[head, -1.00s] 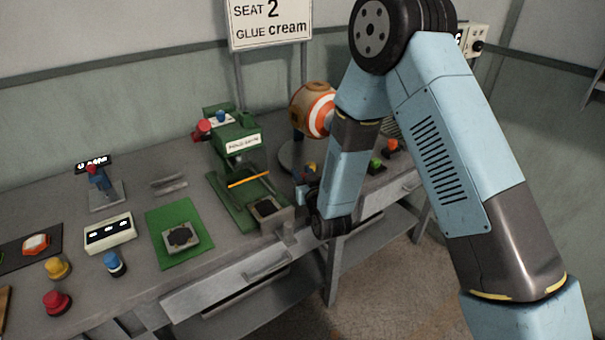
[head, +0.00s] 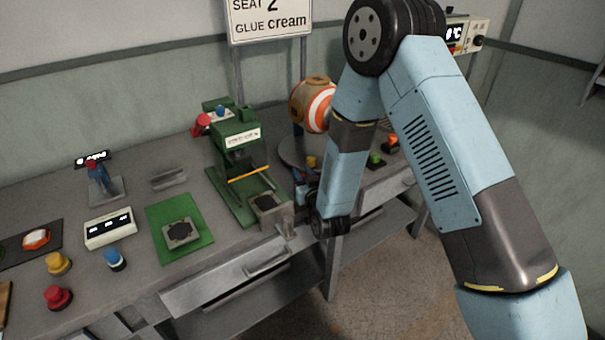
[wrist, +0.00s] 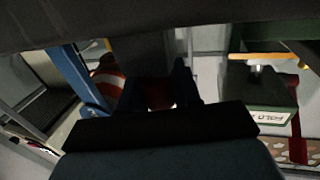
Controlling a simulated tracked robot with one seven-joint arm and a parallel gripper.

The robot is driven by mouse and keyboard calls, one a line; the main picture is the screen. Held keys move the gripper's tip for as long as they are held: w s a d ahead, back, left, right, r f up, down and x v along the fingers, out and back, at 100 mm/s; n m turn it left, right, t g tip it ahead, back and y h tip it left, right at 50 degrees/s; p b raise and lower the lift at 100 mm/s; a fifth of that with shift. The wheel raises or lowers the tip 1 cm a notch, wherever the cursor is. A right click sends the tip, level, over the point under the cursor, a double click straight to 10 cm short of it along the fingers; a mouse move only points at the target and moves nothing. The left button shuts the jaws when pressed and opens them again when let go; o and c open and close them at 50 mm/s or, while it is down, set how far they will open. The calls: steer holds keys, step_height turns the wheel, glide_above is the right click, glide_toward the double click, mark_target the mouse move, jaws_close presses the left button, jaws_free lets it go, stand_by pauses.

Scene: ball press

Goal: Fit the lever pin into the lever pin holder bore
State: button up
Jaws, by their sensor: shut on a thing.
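My gripper (head: 306,192) is at the front edge of the bench, just right of the green press (head: 240,150), partly hidden by my own wrist. In the wrist view its dark fingers (wrist: 160,88) reach forward, and a small dark red patch shows between them. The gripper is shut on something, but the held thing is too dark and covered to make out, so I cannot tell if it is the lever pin. A grey upright bracket (head: 286,217) stands at the bench edge left of the gripper. I cannot make out the holder bore or any pin in it.
The press with its yellow bar also shows in the wrist view (wrist: 262,100). An orange-and-white striped ball (head: 316,105) stands behind the arm. A green mat (head: 190,247), a drawer (head: 225,285) and several coloured buttons lie left. Clear floor is at the right.

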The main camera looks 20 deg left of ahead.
steer(key=shift+f, duration=0.45)
steer(key=o, duration=1.1)
